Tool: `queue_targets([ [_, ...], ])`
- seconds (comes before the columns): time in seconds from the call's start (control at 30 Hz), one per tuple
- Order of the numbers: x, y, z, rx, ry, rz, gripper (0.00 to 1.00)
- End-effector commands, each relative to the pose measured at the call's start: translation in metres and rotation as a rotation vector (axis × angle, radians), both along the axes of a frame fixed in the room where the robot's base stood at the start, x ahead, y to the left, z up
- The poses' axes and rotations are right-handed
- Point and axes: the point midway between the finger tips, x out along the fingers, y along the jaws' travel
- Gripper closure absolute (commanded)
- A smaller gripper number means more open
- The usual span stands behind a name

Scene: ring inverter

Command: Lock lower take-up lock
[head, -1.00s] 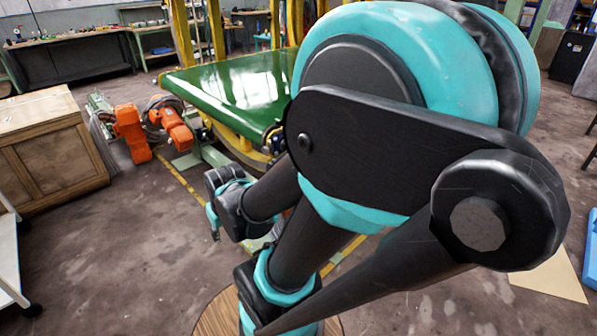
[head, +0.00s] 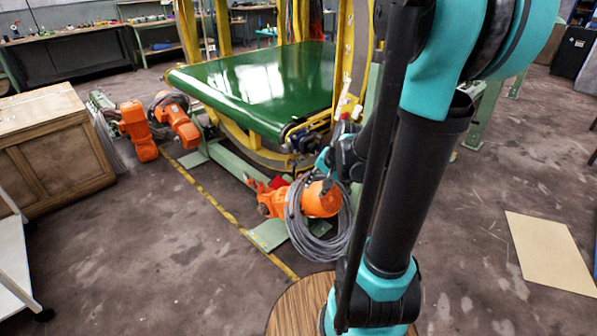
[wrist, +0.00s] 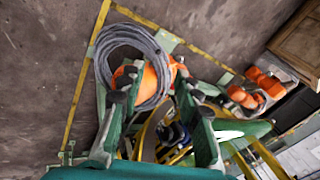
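My gripper (wrist: 157,84) shows in the wrist view with its two green fingers spread wide apart. It holds nothing. In the head view my wrist and gripper (head: 325,172) are partly hidden behind my own arm, near the front right corner of the green conveyor belt (head: 255,85). Dark take-up hardware (head: 303,140) sits at that corner. I cannot pick out the lower take-up lock with certainty in either view. In the wrist view, part of the machine's yellow frame (wrist: 148,133) and dark hardware (wrist: 175,133) lie between the fingers.
Other orange motors (head: 137,130) stand left. A wooden cabinet (head: 50,150) is far left. The front floor (head: 170,260) is clear.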

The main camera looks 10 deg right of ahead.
Motion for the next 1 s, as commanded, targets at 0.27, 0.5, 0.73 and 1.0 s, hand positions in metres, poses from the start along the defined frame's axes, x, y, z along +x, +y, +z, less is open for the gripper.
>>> queue_targets([
  [0.27, 0.081, -0.004, -0.008, 0.254, 0.069, -0.275, 0.67],
  [0.5, 0.146, -0.014, -0.025, 0.475, 0.148, -0.498, 0.67],
  [0.73, 0.202, -0.031, -0.049, 0.688, 0.238, -0.698, 0.67],
  [1.0, 0.256, -0.058, -0.087, 0.939, 0.369, -0.912, 0.67],
])
